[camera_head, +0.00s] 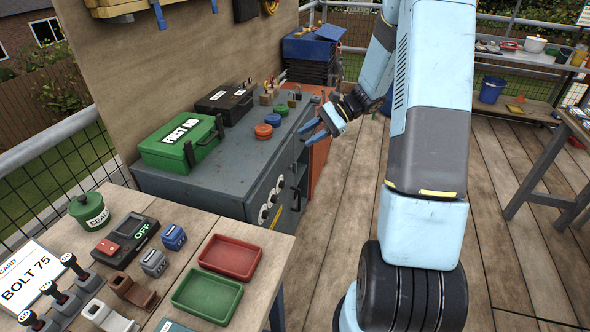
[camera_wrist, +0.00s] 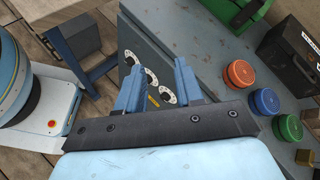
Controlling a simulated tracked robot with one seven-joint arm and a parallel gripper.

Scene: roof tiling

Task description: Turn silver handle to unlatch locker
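The grey locker (camera_head: 210,190) stands left of my arm, its front facing right. Its front carries a column of white round dials (camera_head: 273,196), which also show in the wrist view (camera_wrist: 151,77). A dark bar-like part (camera_head: 296,199) is on the front beside the dials; I cannot tell if it is a handle. I cannot clearly make out a silver handle in either view. My gripper (camera_head: 314,128) is beside the locker's upper front edge. In the wrist view my gripper (camera_wrist: 158,84) has its blue fingers apart, with nothing visibly between them.
A wooden bench (camera_head: 195,226) with trays and switches is in front. The deck (camera_head: 335,205) right of the locker is clear up to my base.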

